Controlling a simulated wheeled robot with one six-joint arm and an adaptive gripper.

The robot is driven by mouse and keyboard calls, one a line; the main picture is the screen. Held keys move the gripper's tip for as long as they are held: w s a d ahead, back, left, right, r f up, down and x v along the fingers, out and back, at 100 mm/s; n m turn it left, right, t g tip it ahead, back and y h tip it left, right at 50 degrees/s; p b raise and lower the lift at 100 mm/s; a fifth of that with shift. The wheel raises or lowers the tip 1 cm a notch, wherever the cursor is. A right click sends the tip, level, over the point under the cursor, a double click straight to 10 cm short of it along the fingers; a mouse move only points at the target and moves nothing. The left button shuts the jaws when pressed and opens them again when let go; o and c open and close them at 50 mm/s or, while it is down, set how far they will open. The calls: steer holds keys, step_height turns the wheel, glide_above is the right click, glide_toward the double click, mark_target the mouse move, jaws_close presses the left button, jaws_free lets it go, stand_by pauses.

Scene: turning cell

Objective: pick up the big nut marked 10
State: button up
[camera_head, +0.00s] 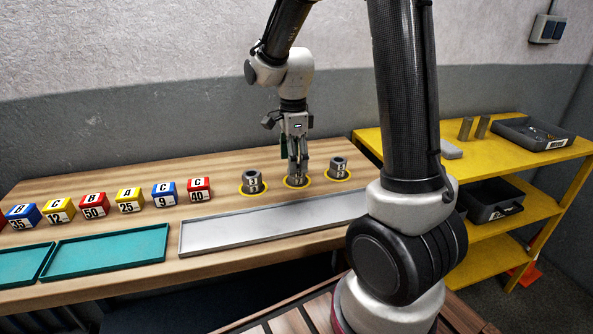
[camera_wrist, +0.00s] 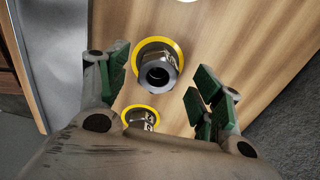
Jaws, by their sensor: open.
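Three grey metal nuts stand in yellow rings on the wooden bench in the head view: a left one (camera_head: 252,183), a middle one (camera_head: 296,182) and a right one (camera_head: 338,167). Marks show on them, but I cannot read which is the 10. My gripper (camera_head: 298,163) points down at the middle nut and partly hides it. In the wrist view my open gripper (camera_wrist: 160,82) has its green-padded fingers on either side of a hex nut (camera_wrist: 161,74), with gaps on both sides. A second nut (camera_wrist: 141,118) is lower, partly hidden by my gripper.
A long grey tray (camera_head: 270,225) lies in front of the nuts. Numbered red, blue and yellow blocks (camera_head: 130,200) stand in a row to the left, behind teal trays (camera_head: 105,252). A yellow shelf (camera_head: 520,160) with a dark bin (camera_head: 535,134) stands at the right.

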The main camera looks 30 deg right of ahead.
step_height(320, 180, down, 2)
steer(key=shift+f, duration=0.1)
steer(key=shift+c, duration=0.5)
